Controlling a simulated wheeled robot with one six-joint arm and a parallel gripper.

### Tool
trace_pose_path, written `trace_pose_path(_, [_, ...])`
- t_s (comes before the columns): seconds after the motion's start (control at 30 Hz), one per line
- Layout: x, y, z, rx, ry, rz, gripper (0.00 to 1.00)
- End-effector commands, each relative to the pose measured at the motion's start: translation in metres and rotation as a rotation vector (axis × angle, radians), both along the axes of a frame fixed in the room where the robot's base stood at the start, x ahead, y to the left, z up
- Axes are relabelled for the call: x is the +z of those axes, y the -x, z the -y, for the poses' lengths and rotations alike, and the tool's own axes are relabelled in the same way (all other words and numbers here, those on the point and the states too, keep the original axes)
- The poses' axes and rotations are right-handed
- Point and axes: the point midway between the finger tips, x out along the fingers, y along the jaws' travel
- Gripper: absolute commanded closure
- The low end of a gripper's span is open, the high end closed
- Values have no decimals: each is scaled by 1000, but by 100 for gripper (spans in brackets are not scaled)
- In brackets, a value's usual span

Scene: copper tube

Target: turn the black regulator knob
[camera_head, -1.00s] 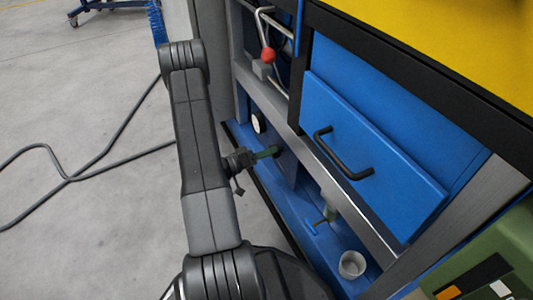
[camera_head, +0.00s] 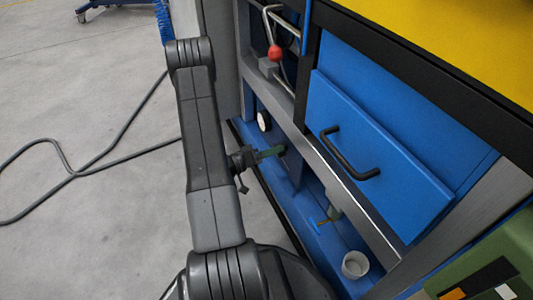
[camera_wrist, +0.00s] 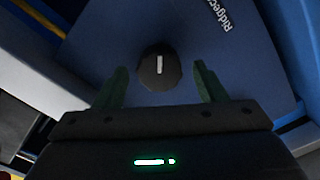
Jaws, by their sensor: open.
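The black regulator knob (camera_wrist: 159,68) is round with a white pointer line and sits on a dark blue panel in the wrist view. The line stands close to upright in that picture. My gripper (camera_wrist: 160,74) is open, with one green finger on each side of the knob and a visible gap to both. I cannot tell how deep the fingertips reach. In the head view my gripper (camera_head: 276,151) points right at the cabinet's lower blue panel; I cannot make out the knob there.
A white round gauge (camera_head: 264,121) is above my gripper in the head view. A cable (camera_head: 70,172) lies on the open floor at left.

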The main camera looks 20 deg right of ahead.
Motion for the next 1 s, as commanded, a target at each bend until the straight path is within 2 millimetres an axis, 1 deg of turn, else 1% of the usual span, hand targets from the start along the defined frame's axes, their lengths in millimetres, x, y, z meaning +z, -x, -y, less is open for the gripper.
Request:
trace_pose_path(0.17, [1, 0, -12, 4, 0, -1, 36])
trace_pose_path(0.8, [2, 14, -108, 5, 0, 0, 36])
trace_pose_path(1.0, [1, 17, -129, 4, 0, 0, 36])
